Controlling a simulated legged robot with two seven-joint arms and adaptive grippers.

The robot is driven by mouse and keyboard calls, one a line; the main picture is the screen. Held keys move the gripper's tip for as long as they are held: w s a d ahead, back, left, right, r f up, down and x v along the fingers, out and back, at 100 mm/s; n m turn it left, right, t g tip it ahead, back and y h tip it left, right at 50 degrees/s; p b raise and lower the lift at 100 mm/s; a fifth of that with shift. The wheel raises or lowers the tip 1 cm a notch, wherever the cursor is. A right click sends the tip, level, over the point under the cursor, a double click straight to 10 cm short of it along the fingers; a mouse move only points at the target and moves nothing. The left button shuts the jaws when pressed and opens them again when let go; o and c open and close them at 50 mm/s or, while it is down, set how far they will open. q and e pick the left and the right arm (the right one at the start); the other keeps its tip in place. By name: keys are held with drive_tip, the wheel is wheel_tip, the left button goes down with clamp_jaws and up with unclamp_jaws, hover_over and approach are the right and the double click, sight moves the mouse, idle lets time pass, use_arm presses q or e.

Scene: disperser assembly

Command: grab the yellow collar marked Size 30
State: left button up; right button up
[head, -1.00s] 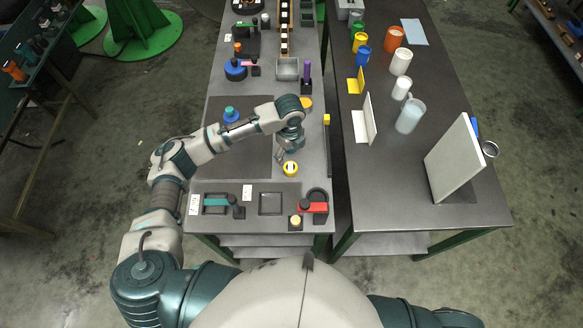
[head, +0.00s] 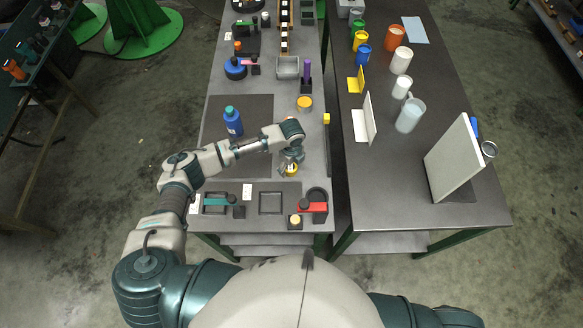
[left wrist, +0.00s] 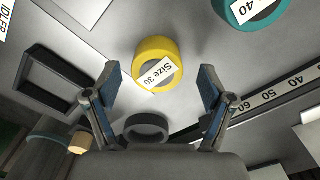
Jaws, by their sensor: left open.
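The yellow collar (left wrist: 152,56) marked "Size 30" lies on the grey bench in the left wrist view, between and just beyond the fingertips. In the head view the collar (head: 291,169) shows partly, under my left gripper (head: 288,160). In the left wrist view my left gripper (left wrist: 158,78) is open and empty, with one blue-padded finger on each side of the collar. I cannot tell whether a finger touches it. My right gripper is not in view.
A teal collar (left wrist: 255,10) marked 40 lies at upper right in the wrist view. A dark square frame (left wrist: 55,80), a black ring (left wrist: 147,127) and a numbered strip (left wrist: 270,95) lie nearby. A blue bottle (head: 233,122) stands on the dark mat.

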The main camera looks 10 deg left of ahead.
use_arm(q)
drive_tip(key=shift+a, duration=0.3)
clamp_jaws()
